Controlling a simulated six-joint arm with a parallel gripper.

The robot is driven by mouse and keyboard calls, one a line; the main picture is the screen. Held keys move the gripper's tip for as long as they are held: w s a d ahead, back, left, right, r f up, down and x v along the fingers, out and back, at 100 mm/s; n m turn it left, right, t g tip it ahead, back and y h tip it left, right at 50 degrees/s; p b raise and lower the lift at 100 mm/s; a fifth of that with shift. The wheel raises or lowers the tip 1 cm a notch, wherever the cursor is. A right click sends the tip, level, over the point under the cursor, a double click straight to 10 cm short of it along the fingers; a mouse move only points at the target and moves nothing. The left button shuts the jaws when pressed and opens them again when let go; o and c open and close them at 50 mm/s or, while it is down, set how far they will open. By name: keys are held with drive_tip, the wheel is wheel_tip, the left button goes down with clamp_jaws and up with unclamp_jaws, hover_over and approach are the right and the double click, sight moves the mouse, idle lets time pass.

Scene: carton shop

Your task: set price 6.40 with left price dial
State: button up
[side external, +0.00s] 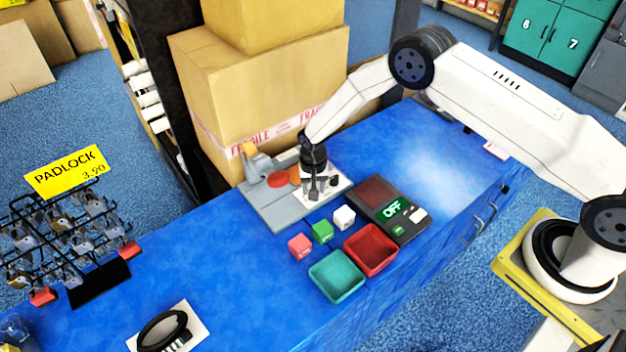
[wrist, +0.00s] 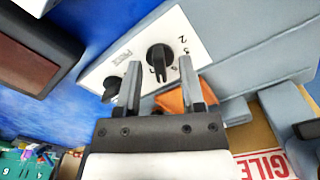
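The white price plate (side external: 311,199) lies on a grey machine on the blue counter, and it also shows in the wrist view (wrist: 184,31). It carries two black dials. The left price dial (wrist: 160,58) has numerals such as 2 and 3 beside it. The other dial (wrist: 111,89) sits nearer the scale, and in the side view it shows as a dark knob (side external: 333,181) right of my gripper. My gripper (side external: 316,194) points down over the plate. In the wrist view its fingers (wrist: 160,78) are apart, with the left price dial in line with the gap. Contact cannot be told.
A scale (side external: 389,208) reading OFF stands right of the machine. Small red, green and white cubes lie in front, near a teal tray (side external: 336,277) and a red tray (side external: 371,250). Cartons (side external: 240,110) stand close behind. A padlock rack (side external: 62,240) is at left.

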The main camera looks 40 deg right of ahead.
drive_tip(key=shift+r, duration=0.1)
drive_tip(key=shift+r, duration=3.8)
drive_tip(key=shift+r, duration=0.1)
drive_tip(key=s+d+r+n+t, duration=0.1)
drive_tip(key=s+d+r+n, duration=0.3)
drive_tip(key=s+r, duration=0.75)
drive_tip(key=s+d+r+n, duration=0.1)
drive_tip(key=s+d+r, duration=0.1)
drive_tip(key=s, duration=0.4)
drive_tip(key=s+d+r+n+t, duration=0.1)
drive_tip(key=s+d+r, duration=0.1)
drive_tip(key=s+r, duration=0.2)
drive_tip(key=shift+s+r+t, duration=0.15)
drive_tip(key=shift+s+t, duration=0.15)
drive_tip(key=shift+s, duration=0.7)
drive_tip(key=shift+w, duration=0.15)
